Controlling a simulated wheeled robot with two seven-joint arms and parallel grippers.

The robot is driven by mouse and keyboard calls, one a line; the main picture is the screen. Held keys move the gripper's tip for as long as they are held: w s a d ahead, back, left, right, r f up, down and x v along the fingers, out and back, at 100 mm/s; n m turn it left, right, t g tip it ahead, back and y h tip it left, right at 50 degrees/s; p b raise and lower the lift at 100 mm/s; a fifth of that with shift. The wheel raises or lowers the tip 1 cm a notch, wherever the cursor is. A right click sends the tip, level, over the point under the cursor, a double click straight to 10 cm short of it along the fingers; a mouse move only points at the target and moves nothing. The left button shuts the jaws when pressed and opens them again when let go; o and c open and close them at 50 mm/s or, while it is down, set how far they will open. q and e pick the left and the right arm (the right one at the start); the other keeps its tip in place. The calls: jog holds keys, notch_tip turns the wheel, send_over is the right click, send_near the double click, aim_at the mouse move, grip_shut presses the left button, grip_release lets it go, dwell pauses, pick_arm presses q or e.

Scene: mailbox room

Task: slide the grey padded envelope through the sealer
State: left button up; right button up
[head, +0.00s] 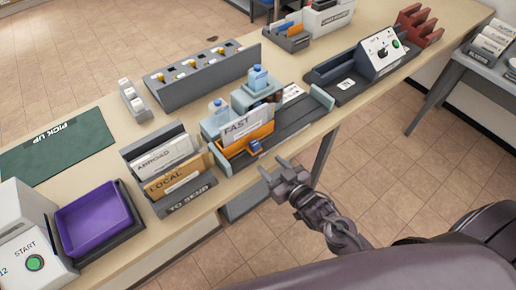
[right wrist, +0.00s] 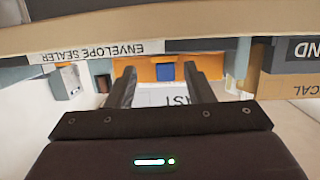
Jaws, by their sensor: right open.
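A pale grey envelope (head: 240,127) marked FAST stands upright in an orange holder (head: 250,138) with a blue block (head: 255,146) on its front. The holder sits at the left end of the dark track of the envelope sealer (head: 300,118). The right wrist view shows the sealer's name label (right wrist: 97,51), the orange front (right wrist: 148,71) and the blue block (right wrist: 165,71), upside down. My right gripper (head: 276,168) is open and empty, in front of the table edge. In the right wrist view its fingers (right wrist: 160,76) point towards the blue block, which appears between them. My left gripper is out of view.
A TO SEND rack (head: 190,200) with ABROAD and LOCAL envelopes stands left of the sealer. Pale blue-topped units (head: 258,80) stand by the track. A purple tray (head: 92,222) is at the far left and a dial machine (head: 375,55) to the right. Floor in front is clear.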

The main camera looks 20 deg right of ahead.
aim_at(258, 149)
jog(key=w, duration=0.2)
jog(key=w+a+t+y+p, duration=0.1)
jog(key=w, duration=0.1)
jog(key=w+a+r+t+y, duration=0.1)
jog(key=w, duration=0.1)
jog(key=shift+w+a+n+p, duration=0.2)
jog(key=shift+w+n+p, duration=0.15)
jog(key=shift+n, duration=0.05)
grip_shut()
dwell(0.4)
